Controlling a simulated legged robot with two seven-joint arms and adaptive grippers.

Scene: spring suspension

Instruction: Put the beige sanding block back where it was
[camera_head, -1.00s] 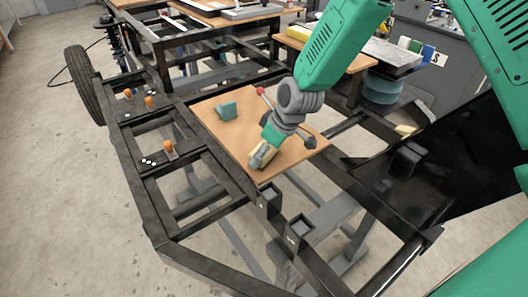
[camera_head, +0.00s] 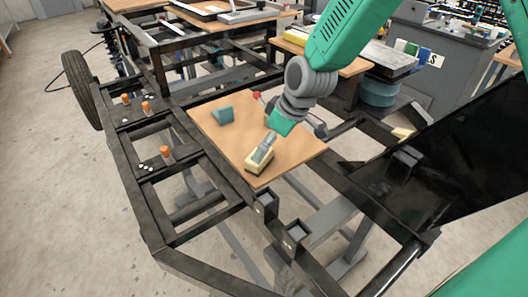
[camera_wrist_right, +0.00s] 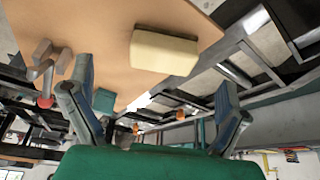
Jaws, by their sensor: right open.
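The beige sanding block (camera_head: 258,162) rests on the wooden board (camera_head: 215,140), near its front edge. In the right wrist view the beige sanding block (camera_wrist_right: 165,50) lies on the board beyond my fingertips, apart from them. My right gripper (camera_head: 265,147) is just behind and above the block in the head view, its fingers covering part of it. In the wrist view my right gripper (camera_wrist_right: 155,85) has its fingers spread wide, with nothing held between them. My left gripper is not in view.
A teal block (camera_head: 222,114) stands on the board's left part. A red-knobbed tool (camera_head: 257,95) lies behind my gripper, partly hidden. A black frame (camera_head: 205,165) with several orange-topped parts (camera_head: 165,152) surrounds the board. The board's middle left is bare.

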